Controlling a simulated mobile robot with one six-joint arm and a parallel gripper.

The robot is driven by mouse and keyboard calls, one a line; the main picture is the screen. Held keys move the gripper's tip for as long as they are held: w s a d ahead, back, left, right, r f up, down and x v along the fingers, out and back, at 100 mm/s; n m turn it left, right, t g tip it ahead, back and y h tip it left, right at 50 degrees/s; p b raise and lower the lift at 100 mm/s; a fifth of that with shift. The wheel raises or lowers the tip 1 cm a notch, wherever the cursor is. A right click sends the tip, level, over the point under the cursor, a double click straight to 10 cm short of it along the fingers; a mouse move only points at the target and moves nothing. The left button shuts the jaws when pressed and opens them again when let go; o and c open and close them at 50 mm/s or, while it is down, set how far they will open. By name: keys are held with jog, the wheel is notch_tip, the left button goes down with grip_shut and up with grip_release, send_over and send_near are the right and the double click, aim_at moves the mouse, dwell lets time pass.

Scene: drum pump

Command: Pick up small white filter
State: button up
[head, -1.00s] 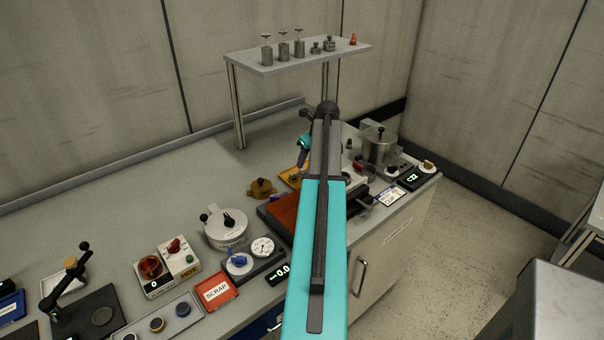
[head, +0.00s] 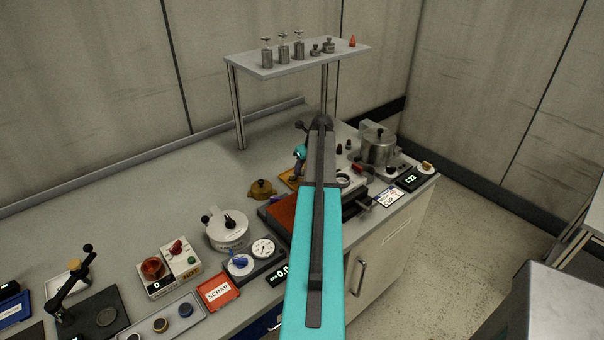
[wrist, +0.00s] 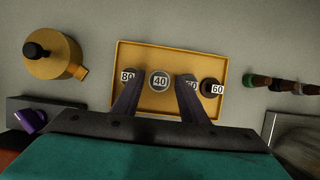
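A yellow tray (wrist: 222,62) in the wrist view holds several small round pieces with number labels. The piece labelled 40 (wrist: 160,81) has a pale rim and looks like the small white filter. A piece labelled 80 (wrist: 127,76) is to its left and a dark one labelled 60 (wrist: 211,87) to its right; another label is partly hidden by a finger. My gripper (wrist: 161,85) is open and empty above the tray, its fingers on either side of the 40 piece in the picture. In the head view the tray (head: 287,180) is partly hidden behind my arm.
A brass pot-like part (wrist: 53,56) stands left of the tray, and a purple-handled fixture (wrist: 32,120) lies nearer. Dark-tipped pegs (wrist: 285,85) are to the right. A metal shelf (head: 298,62) with weights stands behind. A steel pot (head: 379,148) is at the right.

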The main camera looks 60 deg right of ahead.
aim_at(303, 170)
dwell(0.6)
grip_shut()
jog(key=shift+r, duration=0.1)
notch_tip(303, 170, up, 10)
jog(key=b, duration=0.3)
dwell(0.6)
dwell(0.5)
jog(key=shift+r+p, duration=1.35)
jog(key=shift+p, duration=0.05)
